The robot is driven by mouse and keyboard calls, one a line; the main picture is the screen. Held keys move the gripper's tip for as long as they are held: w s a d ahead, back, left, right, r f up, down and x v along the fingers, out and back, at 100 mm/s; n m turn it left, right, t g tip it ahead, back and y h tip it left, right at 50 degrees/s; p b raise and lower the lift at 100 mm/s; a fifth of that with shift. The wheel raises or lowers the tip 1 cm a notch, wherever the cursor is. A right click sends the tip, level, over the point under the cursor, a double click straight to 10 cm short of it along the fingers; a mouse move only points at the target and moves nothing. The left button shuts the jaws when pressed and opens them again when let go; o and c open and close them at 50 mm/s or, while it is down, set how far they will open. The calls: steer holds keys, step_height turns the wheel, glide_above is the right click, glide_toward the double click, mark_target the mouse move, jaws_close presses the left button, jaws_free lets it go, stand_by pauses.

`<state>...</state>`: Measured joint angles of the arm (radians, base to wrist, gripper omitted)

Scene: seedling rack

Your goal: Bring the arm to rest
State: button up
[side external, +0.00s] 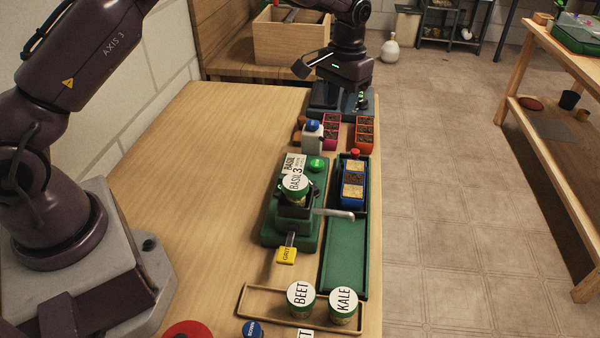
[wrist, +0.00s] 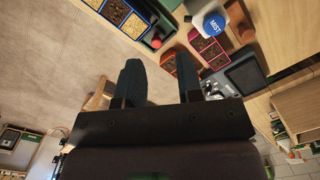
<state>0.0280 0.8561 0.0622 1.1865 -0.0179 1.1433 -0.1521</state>
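My gripper (side external: 361,99) hangs at the far end of the bench, above the dark grey unit (side external: 322,98) there. In the wrist view my gripper (wrist: 158,62) has its two dark fingers apart, with nothing held between them. The fingertips are clear of the pots and the bottle in that view.
The pink pots (side external: 331,131), orange pots (side external: 364,133) and MIST bottle (side external: 312,136) stand just nearer than my gripper. A green stand (side external: 308,233) holds the BASIL jar (side external: 296,188). BEET (side external: 301,299) and KALE (side external: 343,305) jars stand in front.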

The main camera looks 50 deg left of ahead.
steer(key=s+r+t, duration=0.2)
steer(key=s+r, duration=0.3)
steer(key=s, duration=0.5)
steer(key=s+r+m+t, duration=0.1)
steer(key=s+r+t, duration=0.1)
steer(key=s+r, duration=0.4)
steer(key=s+r+m+t, duration=0.1)
steer(key=s+r, duration=0.4)
steer(key=s, duration=1.1)
steer(key=shift+d+r+t, duration=0.3)
steer(key=shift+d+t, duration=0.15)
steer(key=shift+t, duration=0.05)
